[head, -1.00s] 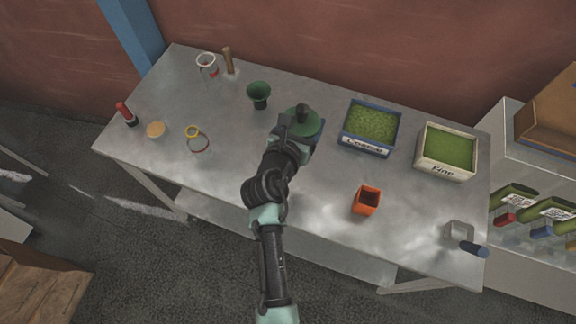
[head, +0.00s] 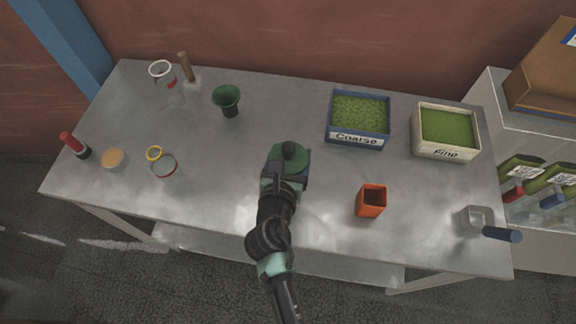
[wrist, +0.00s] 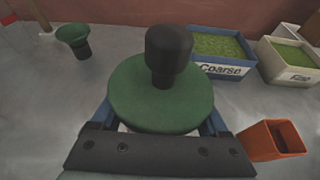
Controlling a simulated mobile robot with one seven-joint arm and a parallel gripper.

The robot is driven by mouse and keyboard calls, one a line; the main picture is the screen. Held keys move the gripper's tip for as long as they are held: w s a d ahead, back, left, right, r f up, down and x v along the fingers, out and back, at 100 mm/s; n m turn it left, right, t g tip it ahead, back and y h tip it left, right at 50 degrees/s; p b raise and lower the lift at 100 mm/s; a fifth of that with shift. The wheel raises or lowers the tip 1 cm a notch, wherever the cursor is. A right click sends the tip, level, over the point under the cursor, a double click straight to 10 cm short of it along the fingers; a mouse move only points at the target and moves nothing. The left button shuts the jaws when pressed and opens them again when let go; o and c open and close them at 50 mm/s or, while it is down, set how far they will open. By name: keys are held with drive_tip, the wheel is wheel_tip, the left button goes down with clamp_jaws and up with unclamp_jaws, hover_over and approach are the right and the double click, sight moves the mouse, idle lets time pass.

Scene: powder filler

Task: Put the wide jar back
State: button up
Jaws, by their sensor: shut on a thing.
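My gripper (head: 286,178) is shut on what appears to be the wide jar, with a round green lid (head: 291,160) and black knob on top. In the wrist view the green lid (wrist: 160,98) lies between the blue finger sides of my gripper (wrist: 160,128), with the black knob (wrist: 168,52) upright. A pale sliver shows under the lid; the body is mostly hidden. It is over the middle of the table, and I cannot tell whether it touches the top. A clear vessel with a white rim (head: 163,74) stands at the back left.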

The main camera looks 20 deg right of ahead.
drive_tip(key=shift+w+f+b, duration=0.1)
drive_tip(key=shift+f+b, duration=0.4)
drive_tip(key=shift+f, duration=1.35)
drive_tip(key=shift+f, duration=0.2)
drive_tip(key=o, duration=1.2)
drive_tip(key=shift+r, duration=0.1)
